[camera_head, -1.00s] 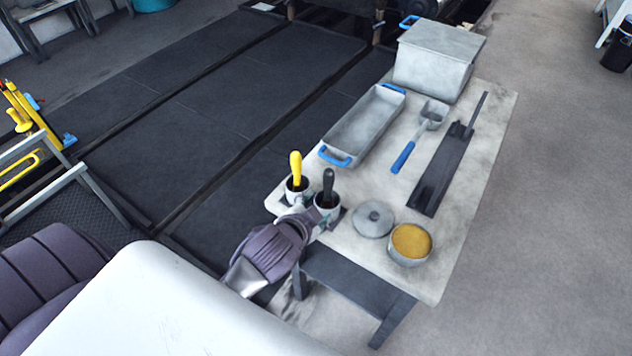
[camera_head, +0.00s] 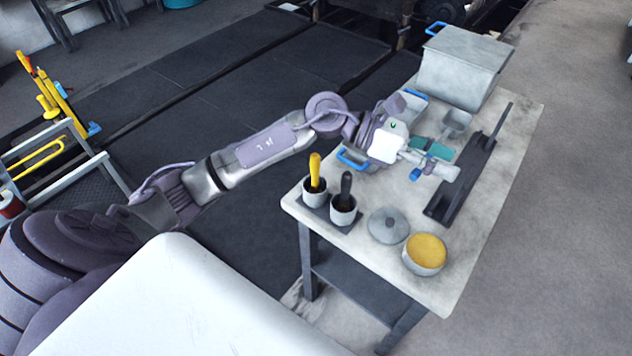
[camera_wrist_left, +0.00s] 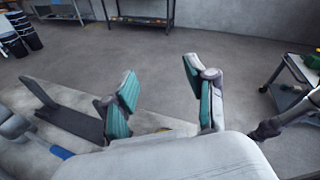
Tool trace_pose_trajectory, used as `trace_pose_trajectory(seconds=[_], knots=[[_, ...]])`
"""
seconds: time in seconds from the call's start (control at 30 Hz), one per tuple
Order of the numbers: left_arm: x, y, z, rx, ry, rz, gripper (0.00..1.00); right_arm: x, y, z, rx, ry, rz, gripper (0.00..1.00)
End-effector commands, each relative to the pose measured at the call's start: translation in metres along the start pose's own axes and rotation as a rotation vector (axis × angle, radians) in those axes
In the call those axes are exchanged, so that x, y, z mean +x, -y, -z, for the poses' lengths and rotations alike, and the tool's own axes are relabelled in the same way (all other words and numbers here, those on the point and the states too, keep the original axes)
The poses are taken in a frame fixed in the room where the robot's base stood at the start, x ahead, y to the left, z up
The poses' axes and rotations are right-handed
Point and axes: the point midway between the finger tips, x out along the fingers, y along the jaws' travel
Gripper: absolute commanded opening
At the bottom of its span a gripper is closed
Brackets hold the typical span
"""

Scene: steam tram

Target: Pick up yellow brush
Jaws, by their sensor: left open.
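The yellow brush (camera_head: 315,172) stands upright, handle up, in a light cup (camera_head: 314,195) at the near left corner of the table (camera_head: 375,262). A black-handled brush (camera_head: 346,186) stands in a second cup (camera_head: 343,213) beside it. My left gripper (camera_head: 440,160) is over the table, to the right of and beyond the yellow brush and well apart from it. Its teal-padded fingers are spread and empty, as the left wrist view (camera_wrist_left: 160,98) also shows. The yellow brush cannot be made out in the wrist view. My right gripper is not seen.
A grey lidded pot (camera_head: 388,227) and a bowl of yellow-brown material (camera_head: 424,256) sit at the near side. A dark long tool (camera_head: 463,180) lies on the right. A grey box (camera_head: 460,70) stands at the far end. My arm partly hides a blue-handled tray and scoop.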

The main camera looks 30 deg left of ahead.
Motion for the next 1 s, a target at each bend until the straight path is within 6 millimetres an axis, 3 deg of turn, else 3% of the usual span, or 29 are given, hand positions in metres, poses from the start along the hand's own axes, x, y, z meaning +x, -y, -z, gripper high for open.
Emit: trace_pose_trajectory(seconds=[0.07, 0.2, 0.3, 0.43, 0.57, 1.0], knots=[[-0.029, -0.025, 0.024, 0.183, -0.286, -0.013, 0.56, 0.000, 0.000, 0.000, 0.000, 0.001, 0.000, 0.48], [-0.114, -0.069, 0.056, 0.357, -0.762, -0.041, 0.56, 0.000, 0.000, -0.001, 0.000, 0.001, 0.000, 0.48], [-0.178, -0.088, 0.060, 0.380, -1.020, -0.061, 0.56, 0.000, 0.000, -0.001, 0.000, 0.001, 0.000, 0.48], [-0.234, -0.095, 0.056, 0.360, -1.217, -0.077, 0.56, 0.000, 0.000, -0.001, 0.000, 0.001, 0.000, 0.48], [-0.252, -0.097, 0.059, 0.341, -1.286, -0.077, 0.56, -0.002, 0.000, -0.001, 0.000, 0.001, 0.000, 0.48], [-0.230, -0.113, 0.128, 0.340, -1.284, -0.074, 0.56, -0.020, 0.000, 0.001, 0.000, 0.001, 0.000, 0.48]])
